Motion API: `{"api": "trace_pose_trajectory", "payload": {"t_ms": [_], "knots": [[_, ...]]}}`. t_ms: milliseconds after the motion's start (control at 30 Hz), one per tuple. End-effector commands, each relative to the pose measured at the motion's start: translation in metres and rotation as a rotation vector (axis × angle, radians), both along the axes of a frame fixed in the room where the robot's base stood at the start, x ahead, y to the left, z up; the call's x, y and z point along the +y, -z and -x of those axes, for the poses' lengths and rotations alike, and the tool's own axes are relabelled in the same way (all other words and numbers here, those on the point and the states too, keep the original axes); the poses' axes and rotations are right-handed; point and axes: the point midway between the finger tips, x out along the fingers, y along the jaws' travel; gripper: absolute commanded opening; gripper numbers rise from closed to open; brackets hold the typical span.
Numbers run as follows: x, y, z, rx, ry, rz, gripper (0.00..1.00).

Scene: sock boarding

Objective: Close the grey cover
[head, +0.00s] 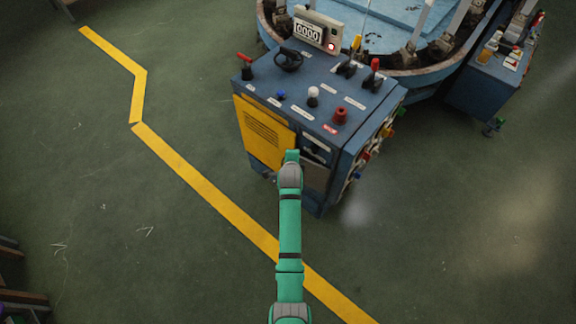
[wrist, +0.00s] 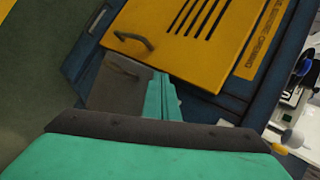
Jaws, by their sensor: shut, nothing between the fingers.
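The grey cover (head: 315,176) is on the front of the blue control cabinet (head: 313,88), at its lower right, partly hidden behind my arm. A dark opening (head: 316,149) shows just above it. In the wrist view the grey cover (wrist: 103,92) is a flat panel with a dark bar handle, beside the yellow panel. My gripper (wrist: 162,97) is shut and empty, its fingers overlapping the cover's right edge in the picture. I cannot tell whether they touch it. In the head view the fingertips are not clearly seen.
A yellow slotted panel (head: 264,131) with a handle is on the cabinet's front, left of the grey cover. Knobs and levers stand on the cabinet top. A blue round machine (head: 390,25) stands behind. A yellow floor line (head: 205,190) crosses open green floor at left.

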Motion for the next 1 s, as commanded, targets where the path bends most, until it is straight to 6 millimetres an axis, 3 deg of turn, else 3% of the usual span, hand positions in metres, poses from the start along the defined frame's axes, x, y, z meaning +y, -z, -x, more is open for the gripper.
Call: {"api": "trace_pose_trajectory", "payload": {"t_ms": [400, 1000], "knots": [[-0.016, 0.0, -0.025, 0.002, 0.002, 0.0, 0.0], [-0.018, 0.0, -0.028, 0.001, 0.002, 0.0, 0.0]]}}
